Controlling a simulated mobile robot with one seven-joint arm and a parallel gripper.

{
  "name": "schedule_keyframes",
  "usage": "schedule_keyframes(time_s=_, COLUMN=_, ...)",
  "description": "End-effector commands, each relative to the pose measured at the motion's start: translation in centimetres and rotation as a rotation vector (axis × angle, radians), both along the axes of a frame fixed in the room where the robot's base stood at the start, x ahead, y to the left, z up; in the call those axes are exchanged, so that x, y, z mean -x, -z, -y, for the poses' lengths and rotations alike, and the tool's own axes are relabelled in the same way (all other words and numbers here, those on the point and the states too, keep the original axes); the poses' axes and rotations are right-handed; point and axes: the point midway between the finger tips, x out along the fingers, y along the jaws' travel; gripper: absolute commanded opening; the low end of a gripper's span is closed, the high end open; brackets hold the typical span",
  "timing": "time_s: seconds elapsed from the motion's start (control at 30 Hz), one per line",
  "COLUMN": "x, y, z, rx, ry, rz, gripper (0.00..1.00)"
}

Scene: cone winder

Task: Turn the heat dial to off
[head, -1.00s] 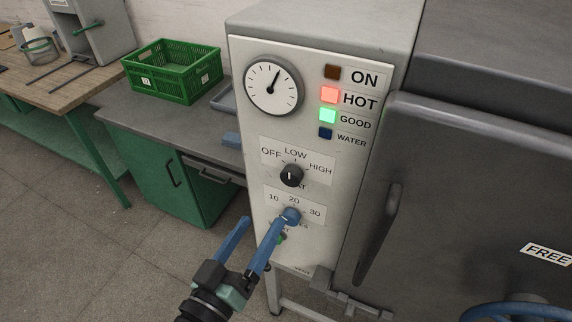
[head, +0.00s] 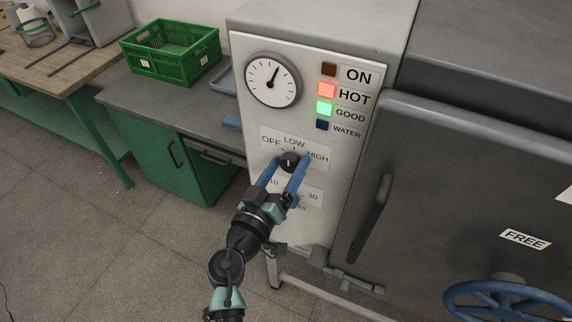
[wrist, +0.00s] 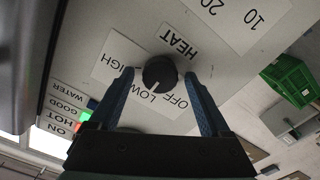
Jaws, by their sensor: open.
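The heat dial (head: 289,160) is a black round knob on the pale control panel, with OFF, LOW and HIGH printed around it. It also shows in the wrist view (wrist: 159,72), where its white mark points toward LOW. My gripper (head: 290,164) is open, with one blue finger on each side of the dial. In the wrist view my gripper (wrist: 158,77) has its fingertips beside the knob, with a small gap seeming to show on each side; contact is not clear. The minutes dial below is hidden behind my gripper.
A round gauge (head: 272,80) sits above the dial. The HOT lamp (head: 327,90) glows red and the GOOD lamp (head: 324,108) green; ON and WATER are dark. A grey door (head: 450,170) with a handle stands right. A green crate (head: 170,52) sits on the left counter.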

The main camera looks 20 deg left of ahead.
Motion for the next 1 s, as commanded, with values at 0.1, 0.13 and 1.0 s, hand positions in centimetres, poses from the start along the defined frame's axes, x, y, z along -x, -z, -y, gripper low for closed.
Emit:
schedule_keyframes(time_s=0.1, x=0.01, y=0.01, z=0.0, rx=0.0, ry=0.0, rz=0.0, gripper=0.79)
schedule_keyframes(time_s=0.13, x=0.02, y=0.0, z=0.01, rx=0.0, ry=0.0, rz=0.0, gripper=0.74)
schedule_keyframes(time_s=1.0, x=0.05, y=0.16, z=0.01, rx=0.098, ry=0.001, rz=-0.004, gripper=0.0)
